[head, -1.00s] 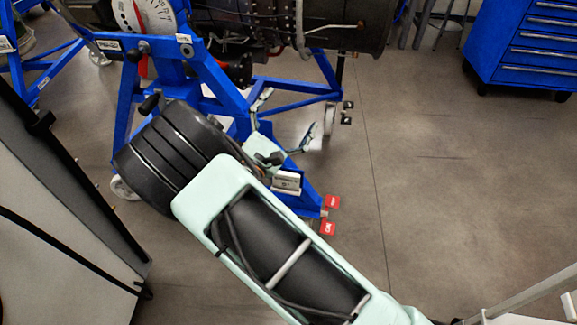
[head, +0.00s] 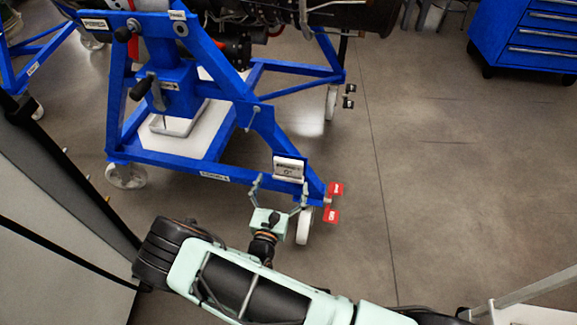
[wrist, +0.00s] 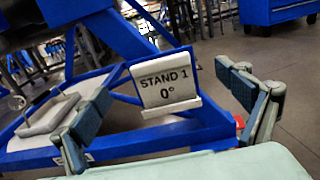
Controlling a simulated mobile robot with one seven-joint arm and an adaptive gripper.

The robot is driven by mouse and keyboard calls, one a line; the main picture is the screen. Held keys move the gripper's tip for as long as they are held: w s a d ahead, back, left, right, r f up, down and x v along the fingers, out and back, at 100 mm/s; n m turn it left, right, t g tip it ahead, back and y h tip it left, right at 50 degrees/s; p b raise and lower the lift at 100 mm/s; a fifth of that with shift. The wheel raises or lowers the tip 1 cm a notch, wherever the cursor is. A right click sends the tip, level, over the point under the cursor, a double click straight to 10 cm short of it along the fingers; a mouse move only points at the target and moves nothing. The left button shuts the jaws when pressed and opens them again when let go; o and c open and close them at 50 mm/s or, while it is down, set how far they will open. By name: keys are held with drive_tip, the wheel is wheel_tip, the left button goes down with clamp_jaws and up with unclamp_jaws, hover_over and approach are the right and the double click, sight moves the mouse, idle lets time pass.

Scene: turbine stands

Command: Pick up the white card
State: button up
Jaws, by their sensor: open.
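The white card (head: 289,168) hangs upright on the blue stand's lower beam, near its right front corner. In the wrist view the card (wrist: 165,84) reads "STAND 1 0°" and sits between my fingers in the picture, beyond their tips. My gripper (head: 279,187) is open and empty, with one finger to each side of the card in the head view. In the wrist view both padded fingers (wrist: 168,108) are wide apart. I see no contact with the card.
A blue drawer cabinet (head: 525,40) stands at the back right. A grey panel (head: 50,220) is at the left.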

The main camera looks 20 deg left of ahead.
sight(288, 162)
drive_tip(key=w, duration=0.2)
drive_tip(key=w+b, duration=0.1)
drive_tip(key=w, duration=0.2)
drive_tip(key=w+b, duration=0.1)
drive_tip(key=w, duration=0.1)
drive_tip(key=shift+w+a, duration=0.25)
drive_tip(key=shift+a, duration=0.05)
drive_tip(key=c, duration=1.1)
